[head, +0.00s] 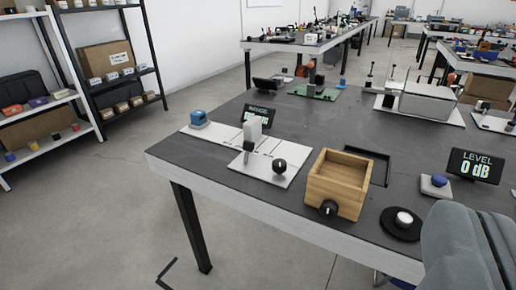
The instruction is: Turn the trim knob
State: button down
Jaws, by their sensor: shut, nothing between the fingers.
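No label in view names a trim knob. A white round knob on a black disc (404,218) sits at the table's front right, before a small display (475,166) that reads LEVEL 0 dB. A black knob (279,166) with a white mark stands on a white panel (247,160) left of centre. Another black knob (329,208) is on the front of an open wooden box (341,178). My gripper's fingers do not show. A large grey rounded shape fills the lower right corner and hides part of the table there.
Shelves (110,60) stand at left. The floor at lower left is mostly clear.

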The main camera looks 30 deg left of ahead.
aim_at(279, 166)
jog(key=j, duration=1.1)
jog(key=j+z, duration=0.1)
jog(key=j, duration=1)
jog(key=k, duration=0.1)
